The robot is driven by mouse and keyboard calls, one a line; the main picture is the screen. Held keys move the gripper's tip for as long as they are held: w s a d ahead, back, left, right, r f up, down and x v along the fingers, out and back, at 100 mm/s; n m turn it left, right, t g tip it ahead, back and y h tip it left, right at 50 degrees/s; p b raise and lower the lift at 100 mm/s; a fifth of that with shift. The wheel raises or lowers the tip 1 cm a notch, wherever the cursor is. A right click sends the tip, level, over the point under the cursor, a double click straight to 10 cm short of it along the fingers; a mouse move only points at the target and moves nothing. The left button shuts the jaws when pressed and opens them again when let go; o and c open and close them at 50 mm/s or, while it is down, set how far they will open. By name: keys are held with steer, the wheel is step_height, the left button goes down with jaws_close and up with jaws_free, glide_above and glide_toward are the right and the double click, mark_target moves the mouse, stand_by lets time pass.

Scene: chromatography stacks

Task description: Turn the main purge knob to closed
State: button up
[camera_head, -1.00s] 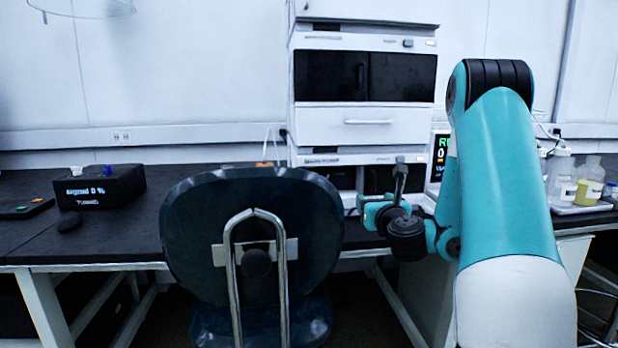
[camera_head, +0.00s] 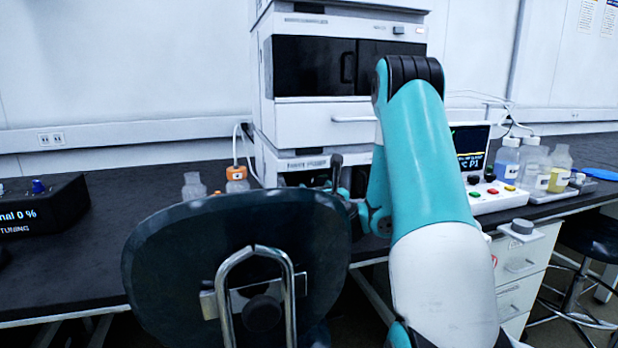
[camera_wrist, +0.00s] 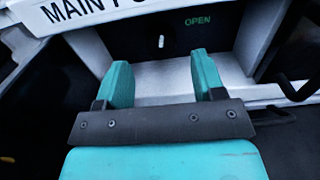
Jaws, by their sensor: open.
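In the wrist view, a white label (camera_wrist: 85,10) reading "MAIN PU…" is cut off by the top edge. Below it is a dark recess with a small white upright mark (camera_wrist: 161,42), which looks like the pointer of the main purge knob; the knob's dark outline is hard to make out. Green "OPEN" lettering (camera_wrist: 197,21) is up and right of the mark. My gripper (camera_wrist: 163,72) is open, its teal fingers apart and empty, below the mark and roughly centred on it. In the head view, the chair and my arm hide the knob area.
A dark chair (camera_head: 230,250) stands close before the bench, left of my arm. The white stack (camera_head: 320,125) stands behind. A controller with buttons (camera_head: 497,193) and several bottles (camera_head: 535,160) are to its right. A black box (camera_head: 40,205) sits at left. A dark handle (camera_wrist: 297,90) is right of my gripper.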

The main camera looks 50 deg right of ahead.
mark_target(311, 184)
steer(key=p+x, duration=0.3)
steer(key=shift+w+d+r, duration=0.15)
steer(key=shift+w+r, duration=0.05)
steer(key=shift+r, duration=0.1)
steer(key=shift+w+d+f+p, duration=0.3)
steer(key=shift+w+d+p, duration=0.15)
steer(key=shift+w+p, duration=0.2)
